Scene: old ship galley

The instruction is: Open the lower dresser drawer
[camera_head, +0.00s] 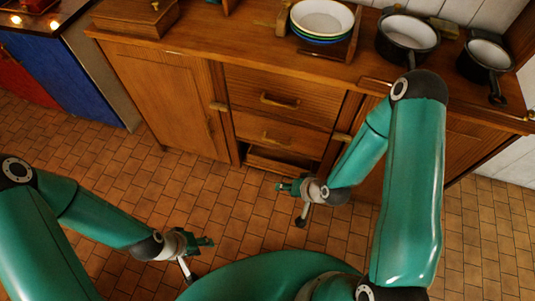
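The wooden dresser (170,90) stands across the back of the head view. Its middle section has an upper drawer (255,85) and a lower drawer (260,128), each with a brass handle. Both fronts look closed and flush. Below them is a low dark opening with a wooden board (275,163). My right gripper (299,206) hangs in front of this opening, below the lower drawer's handle (278,138) and apart from it. My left gripper (189,258) is over the tiled floor, farther from the dresser.
White bowls (322,17), a dark pot (406,37), a smaller pan (487,58) and a wooden box (135,14) stand on the dresser top. A blue cabinet (72,75) is at the left. The tiled floor (110,160) before the dresser is clear.

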